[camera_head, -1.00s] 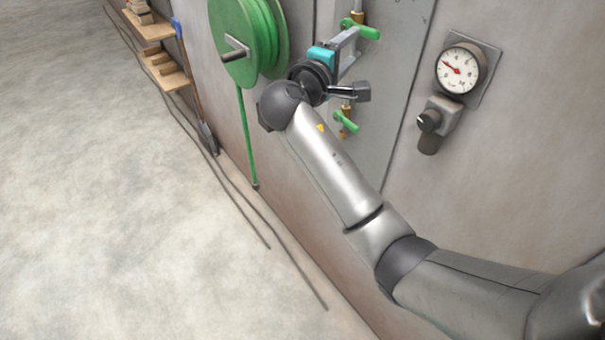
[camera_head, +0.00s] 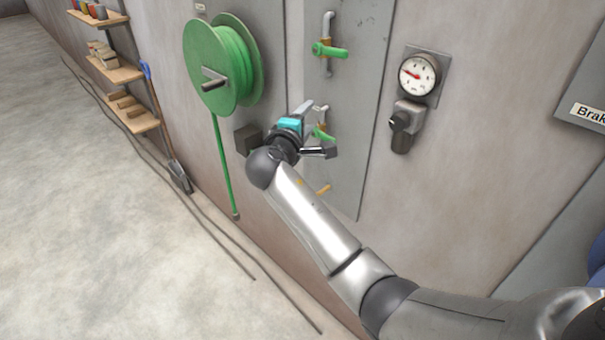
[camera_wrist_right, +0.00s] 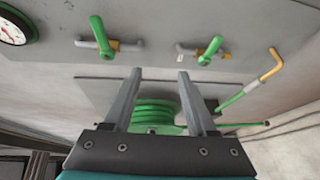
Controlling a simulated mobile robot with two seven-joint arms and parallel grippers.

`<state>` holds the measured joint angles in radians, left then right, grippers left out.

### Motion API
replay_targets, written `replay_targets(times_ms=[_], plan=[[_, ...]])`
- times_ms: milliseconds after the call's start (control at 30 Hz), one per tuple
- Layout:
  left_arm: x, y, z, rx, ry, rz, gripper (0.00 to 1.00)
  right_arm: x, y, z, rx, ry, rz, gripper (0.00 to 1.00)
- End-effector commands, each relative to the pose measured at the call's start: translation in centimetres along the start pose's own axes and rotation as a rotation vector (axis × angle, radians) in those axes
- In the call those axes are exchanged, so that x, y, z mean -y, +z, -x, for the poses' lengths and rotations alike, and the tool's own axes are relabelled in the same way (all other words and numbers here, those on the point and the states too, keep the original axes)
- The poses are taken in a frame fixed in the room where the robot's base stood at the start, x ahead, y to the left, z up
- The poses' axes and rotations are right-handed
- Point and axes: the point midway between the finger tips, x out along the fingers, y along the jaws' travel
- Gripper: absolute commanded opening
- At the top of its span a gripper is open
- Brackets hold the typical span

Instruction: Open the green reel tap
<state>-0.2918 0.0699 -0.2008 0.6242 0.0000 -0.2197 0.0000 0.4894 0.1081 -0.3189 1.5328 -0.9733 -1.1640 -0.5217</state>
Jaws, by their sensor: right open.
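Two green-handled taps are on the grey wall panel. The upper tap (camera_head: 328,50) shows clear, its handle lying sideways. The lower tap (camera_head: 322,131) is partly hidden behind my right gripper. In the right wrist view the upper tap (camera_wrist_right: 103,38) is at the left and the lower tap (camera_wrist_right: 210,50) is right of centre. I cannot tell from the pictures which one feeds the reel. My right gripper (camera_head: 313,108) is open and empty in front of the panel near the lower tap; its fingers (camera_wrist_right: 158,78) point at the wall between both taps. My left gripper is out of view.
A green hose reel (camera_head: 215,65) is on the wall left of the panel, its hose hanging down. A yellow pipe end (camera_head: 323,189) sits below the taps. A pressure gauge (camera_head: 419,76) with a black knob (camera_head: 401,122) is to the right. Shelves and a shovel stand left.

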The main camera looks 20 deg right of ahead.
Motion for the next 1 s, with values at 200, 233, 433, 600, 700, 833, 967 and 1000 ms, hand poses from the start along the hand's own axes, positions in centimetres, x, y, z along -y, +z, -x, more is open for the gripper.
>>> replay_targets(times_ms=[200, 233, 433, 600, 700, 833, 967, 1000], plan=[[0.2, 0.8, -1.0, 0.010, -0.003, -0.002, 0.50, 4.7, -0.4, -0.4, -0.032, -0.063, 0.009, 0.57], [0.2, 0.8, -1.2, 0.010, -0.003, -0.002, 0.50, 5.3, -0.4, -0.4, -0.037, -0.072, 0.009, 0.57], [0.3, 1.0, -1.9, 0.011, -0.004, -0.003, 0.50, 9.2, -0.7, -0.5, -0.063, -0.127, 0.013, 0.57], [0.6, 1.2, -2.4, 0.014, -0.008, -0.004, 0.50, 11.6, -0.7, -0.5, -0.079, -0.162, 0.011, 0.57], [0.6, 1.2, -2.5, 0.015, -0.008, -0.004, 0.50, 12.6, -0.8, -0.5, -0.085, -0.177, 0.011, 0.57], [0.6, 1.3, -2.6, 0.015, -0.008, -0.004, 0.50, 13.1, -0.8, -0.5, -0.088, -0.186, 0.011, 0.57], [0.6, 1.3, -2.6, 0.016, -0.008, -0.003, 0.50, 13.2, -0.8, -0.5, -0.089, -0.187, 0.011, 0.57], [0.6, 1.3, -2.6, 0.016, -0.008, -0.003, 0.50, 13.2, -0.8, -0.5, -0.089, -0.187, 0.011, 0.57]])
